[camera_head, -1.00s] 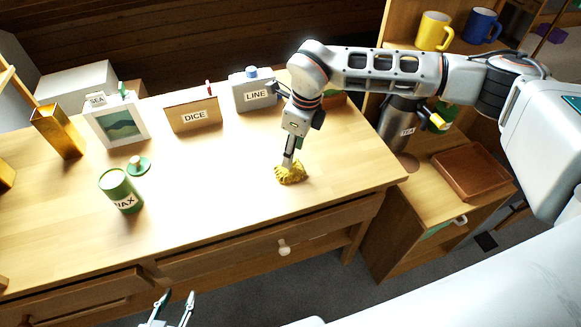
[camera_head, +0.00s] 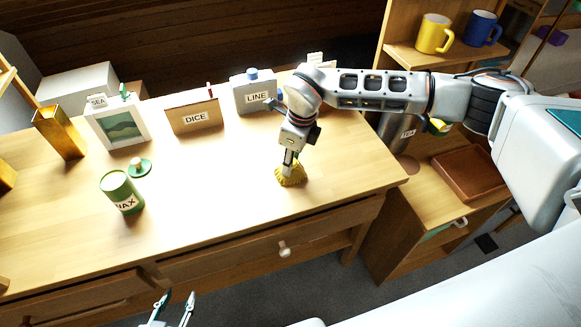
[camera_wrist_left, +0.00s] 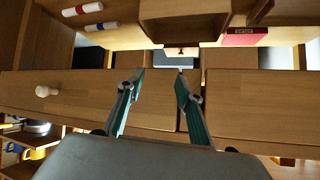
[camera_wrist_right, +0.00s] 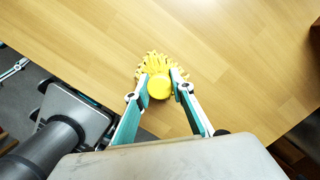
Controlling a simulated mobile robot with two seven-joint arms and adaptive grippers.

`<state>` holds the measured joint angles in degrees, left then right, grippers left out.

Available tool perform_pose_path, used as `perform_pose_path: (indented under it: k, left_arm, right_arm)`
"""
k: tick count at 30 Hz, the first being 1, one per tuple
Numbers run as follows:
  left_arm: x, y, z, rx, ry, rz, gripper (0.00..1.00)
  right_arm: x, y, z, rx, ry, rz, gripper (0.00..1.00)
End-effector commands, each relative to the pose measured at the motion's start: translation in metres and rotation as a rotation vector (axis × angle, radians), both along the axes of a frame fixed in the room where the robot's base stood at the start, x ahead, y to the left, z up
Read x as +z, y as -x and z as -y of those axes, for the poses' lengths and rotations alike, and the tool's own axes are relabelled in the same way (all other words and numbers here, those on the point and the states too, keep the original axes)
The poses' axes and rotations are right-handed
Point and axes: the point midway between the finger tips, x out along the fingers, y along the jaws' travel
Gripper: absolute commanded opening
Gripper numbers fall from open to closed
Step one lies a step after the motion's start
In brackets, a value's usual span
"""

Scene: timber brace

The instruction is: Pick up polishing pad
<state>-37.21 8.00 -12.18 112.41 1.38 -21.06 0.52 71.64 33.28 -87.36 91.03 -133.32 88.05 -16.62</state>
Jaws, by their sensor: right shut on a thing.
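The yellow polishing pad (camera_head: 290,177) has a fringed edge and sits on the wooden table top, right of the middle in the head view. In the right wrist view its round yellow knob (camera_wrist_right: 159,87) is between my right fingers. My right gripper (camera_head: 289,163) points down and is shut on this knob; the fringe touches or nearly touches the table. My left gripper (camera_head: 176,297) is open and empty in front of the table, low in the head view. In the left wrist view its spread fingers (camera_wrist_left: 160,75) face the drawer fronts.
The green wax tin (camera_head: 121,192) stands on the left of the table (camera_head: 220,190), with its green lid (camera_head: 139,167) beside it. A picture frame (camera_head: 121,122), DICE box (camera_head: 193,117) and LINE box (camera_head: 254,92) line the back. The table's front middle is clear.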

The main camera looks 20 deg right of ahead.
Motion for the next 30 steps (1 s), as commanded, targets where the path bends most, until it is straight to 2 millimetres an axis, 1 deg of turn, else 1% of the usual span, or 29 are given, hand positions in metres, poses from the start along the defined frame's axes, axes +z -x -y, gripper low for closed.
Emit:
perform_pose_path:
  k: [5, 8, 11, 14, 24, 27, 30]
  left_arm:
    - [0.0, 0.0, 0.0, 0.0, 0.0, 0.001, 0.35]
    - [0.001, -0.001, 0.0, 0.0, 0.0, 0.001, 0.35]
    - [0.001, -0.001, 0.0, 0.001, 0.0, 0.001, 0.35]
    - [0.001, -0.001, 0.0, 0.001, 0.0, 0.001, 0.35]
    - [0.0, -0.001, 0.0, 0.001, 0.0, 0.001, 0.35]
    - [0.0, -0.001, 0.0, 0.001, 0.0, 0.001, 0.35]
    - [-0.001, -0.001, 0.0, 0.0, 0.0, 0.001, 0.35]
  right_arm:
    - [0.004, -0.001, 0.0, 0.0, 0.0, 0.001, 0.01]
    - [0.012, -0.001, 0.0, 0.0, 0.0, 0.001, 0.01]
    - [0.025, -0.001, 0.0, 0.0, -0.001, 0.003, 0.01]
    - [0.045, -0.002, 0.0, -0.001, 0.0, 0.006, 0.01]
    - [0.137, -0.002, 0.0, 0.0, 0.0, 0.007, 0.01]
    - [0.16, -0.001, 0.0, -0.001, 0.0, 0.006, 0.01]
    - [0.177, -0.001, 0.0, 0.0, 0.0, 0.004, 0.01]
